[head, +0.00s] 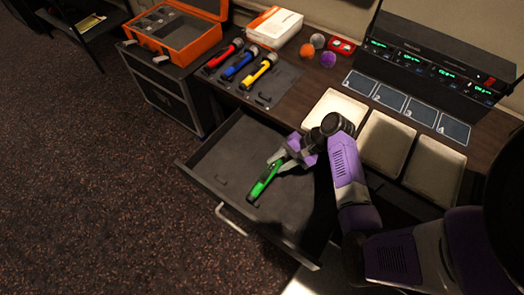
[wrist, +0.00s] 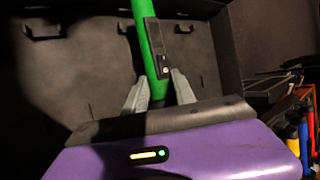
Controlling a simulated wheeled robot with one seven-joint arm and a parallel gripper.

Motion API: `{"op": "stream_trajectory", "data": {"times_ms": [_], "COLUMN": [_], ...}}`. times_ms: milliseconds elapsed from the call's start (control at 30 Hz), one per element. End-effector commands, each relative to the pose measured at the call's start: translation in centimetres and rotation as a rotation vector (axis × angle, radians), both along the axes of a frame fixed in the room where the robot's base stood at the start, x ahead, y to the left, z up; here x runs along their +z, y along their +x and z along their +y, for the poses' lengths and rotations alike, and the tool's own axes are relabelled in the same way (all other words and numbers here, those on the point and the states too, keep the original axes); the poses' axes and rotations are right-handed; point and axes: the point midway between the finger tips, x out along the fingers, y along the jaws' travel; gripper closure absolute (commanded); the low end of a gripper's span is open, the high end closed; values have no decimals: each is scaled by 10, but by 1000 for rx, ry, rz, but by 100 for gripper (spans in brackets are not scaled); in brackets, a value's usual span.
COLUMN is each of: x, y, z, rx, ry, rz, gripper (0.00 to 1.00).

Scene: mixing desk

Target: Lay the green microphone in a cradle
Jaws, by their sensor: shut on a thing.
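The green microphone (head: 262,184) is between the fingers of my gripper (head: 281,162), over the open drawer (head: 232,150). In the wrist view, the green microphone (wrist: 146,40) runs up from between both fingertips of my gripper (wrist: 158,92), with a dark strip on its side. I cannot tell whether it touches the drawer floor. Red (head: 224,57), blue (head: 241,64) and yellow (head: 259,74) microphones lie side by side on a dark mat (head: 286,82) on the desk. A small black cradle part (head: 263,98) shows empty beside the yellow one.
Small black holders (wrist: 42,29) stand in the drawer in the wrist view. An orange case (head: 170,38) is at the back left. White trays (head: 388,140) and numbered cards (head: 390,97) lie right, before a black rack (head: 425,62). Coloured balls (head: 306,50) sit behind.

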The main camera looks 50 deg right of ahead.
Motion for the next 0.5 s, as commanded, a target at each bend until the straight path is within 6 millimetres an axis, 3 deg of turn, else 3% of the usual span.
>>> {"op": "stream_trajectory", "data": {"times_ms": [500], "x": [-22], "y": [0], "z": [0], "rx": [-1], "ry": [-1], "rz": [-1], "gripper": [100]}}
